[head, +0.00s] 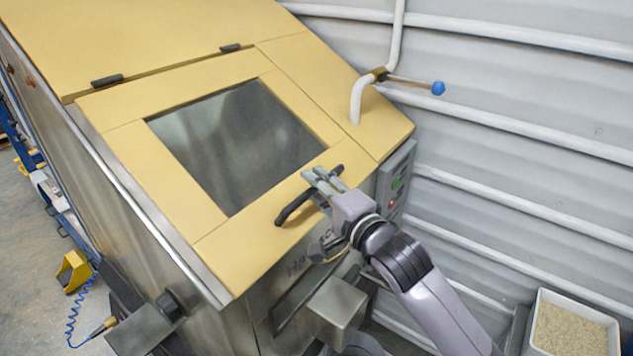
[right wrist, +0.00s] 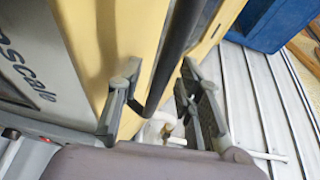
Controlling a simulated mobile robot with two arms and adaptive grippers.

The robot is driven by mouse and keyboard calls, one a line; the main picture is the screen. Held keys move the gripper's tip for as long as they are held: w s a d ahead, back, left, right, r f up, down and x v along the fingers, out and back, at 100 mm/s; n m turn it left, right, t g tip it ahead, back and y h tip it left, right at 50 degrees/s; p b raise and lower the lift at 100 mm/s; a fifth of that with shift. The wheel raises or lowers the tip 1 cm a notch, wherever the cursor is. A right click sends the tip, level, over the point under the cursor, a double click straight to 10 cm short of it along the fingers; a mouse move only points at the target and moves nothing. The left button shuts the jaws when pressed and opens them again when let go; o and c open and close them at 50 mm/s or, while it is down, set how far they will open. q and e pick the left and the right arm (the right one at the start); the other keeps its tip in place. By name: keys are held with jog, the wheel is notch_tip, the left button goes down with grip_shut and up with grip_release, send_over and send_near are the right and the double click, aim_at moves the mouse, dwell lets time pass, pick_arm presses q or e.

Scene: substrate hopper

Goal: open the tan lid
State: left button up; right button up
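The tan lid (head: 240,248) lies closed on the sloping top of the steel hopper, with a dark window (head: 237,143) in its middle. A black bar handle (head: 294,207) is fixed near its lower edge; the handle also shows in the right wrist view (right wrist: 178,45). My right gripper (head: 322,181) is at the handle's upper right part, its fingers partly covering it. In the right wrist view, the fingers (right wrist: 160,80) are apart, with the handle between them and gaps visible on both sides. My left gripper is not in view.
Two dark hinges (head: 107,81) join the lid to the upper tan panel (head: 150,30). A white pipe and a blue-knobbed lever (head: 438,88) stand right of the lid. A control box (head: 396,180) sits beside the gripper. A bin of grain (head: 572,330) is at lower right.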

jog(key=shift+w+a, duration=0.2)
jog(key=shift+w, duration=0.1)
jog(key=shift+c, duration=0.2)
grip_shut()
dwell(0.6)
